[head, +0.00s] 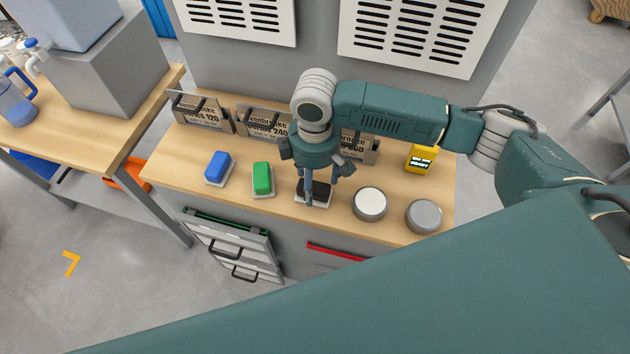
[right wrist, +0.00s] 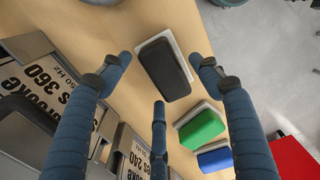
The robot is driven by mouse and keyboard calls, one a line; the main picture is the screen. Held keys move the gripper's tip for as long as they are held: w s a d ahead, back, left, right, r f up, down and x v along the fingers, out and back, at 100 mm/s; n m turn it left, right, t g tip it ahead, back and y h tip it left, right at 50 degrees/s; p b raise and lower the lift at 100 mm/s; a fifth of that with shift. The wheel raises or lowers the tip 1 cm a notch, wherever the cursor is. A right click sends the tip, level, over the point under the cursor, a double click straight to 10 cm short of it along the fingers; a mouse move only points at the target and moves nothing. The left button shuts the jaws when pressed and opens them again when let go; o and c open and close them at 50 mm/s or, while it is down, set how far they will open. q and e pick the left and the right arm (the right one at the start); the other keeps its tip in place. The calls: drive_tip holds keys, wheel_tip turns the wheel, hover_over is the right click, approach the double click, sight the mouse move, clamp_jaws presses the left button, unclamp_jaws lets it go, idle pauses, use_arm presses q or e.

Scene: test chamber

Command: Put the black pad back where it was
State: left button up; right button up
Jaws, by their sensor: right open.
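In the right wrist view the fingers of my right gripper (right wrist: 160,60) are spread apart around the pad, with nothing gripped. I cannot tell whether any fingertip touches it. My left gripper is not in view.
A green pad (head: 262,178) and a blue pad (head: 217,167) stand left of the black one. Two round grey pieces (head: 369,203) and a yellow device (head: 420,158) are to the right. Labelled metal plates (head: 265,121) stand behind.

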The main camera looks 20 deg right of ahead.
sight(315, 183)
wheel_tip(315, 183, up, 11)
drive_tip(key=b, duration=0.1)
drive_tip(key=shift+b, duration=0.4)
